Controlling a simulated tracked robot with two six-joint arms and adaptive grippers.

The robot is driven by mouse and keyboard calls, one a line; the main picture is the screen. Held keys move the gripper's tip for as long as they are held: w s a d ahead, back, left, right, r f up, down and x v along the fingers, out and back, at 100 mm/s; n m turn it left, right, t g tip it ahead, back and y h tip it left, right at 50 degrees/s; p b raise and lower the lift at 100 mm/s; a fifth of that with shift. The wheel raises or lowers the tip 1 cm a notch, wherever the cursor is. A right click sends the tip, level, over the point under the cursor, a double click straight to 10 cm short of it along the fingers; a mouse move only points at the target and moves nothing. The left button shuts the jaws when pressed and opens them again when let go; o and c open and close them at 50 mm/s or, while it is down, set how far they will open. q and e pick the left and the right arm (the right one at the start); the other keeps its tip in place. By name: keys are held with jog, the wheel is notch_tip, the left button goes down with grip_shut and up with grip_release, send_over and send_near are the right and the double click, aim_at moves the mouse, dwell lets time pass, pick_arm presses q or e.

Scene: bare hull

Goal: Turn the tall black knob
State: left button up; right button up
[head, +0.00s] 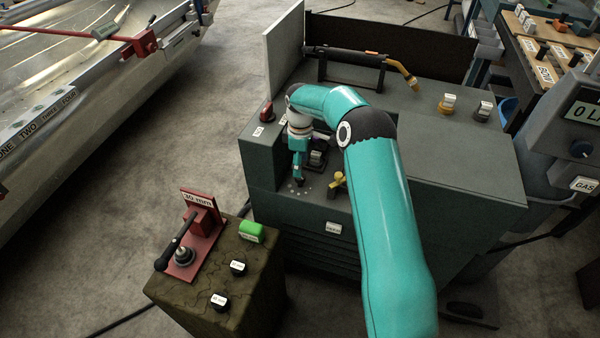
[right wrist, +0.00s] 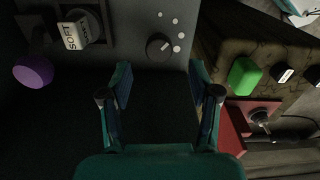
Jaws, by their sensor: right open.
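The tall black knob (right wrist: 158,46) stands on the dark panel in the right wrist view, with several pale dots beside it. My right gripper (right wrist: 160,82) is open, its two fingers well apart with nothing between them. The knob shows beyond the fingertips, roughly midway between them, and no contact is visible. In the head view my right gripper (head: 299,168) points down over the front left part of the green-grey cabinet (head: 450,180), close above the pale dots. The gripper partly covers the knob there. My left gripper is not in view.
Beside the knob are a black control labelled SOFT (right wrist: 75,34), a purple ball (right wrist: 33,71) and a yellow handle (head: 338,181). A mottled stand (head: 250,290) in front left carries a red plate (head: 190,262) and a green block (head: 251,232). A pale upright panel (head: 284,60) rises behind.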

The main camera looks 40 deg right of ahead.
notch_tip(320, 180, up, 6)
jog(key=shift+r, duration=0.2)
dwell(0.5)
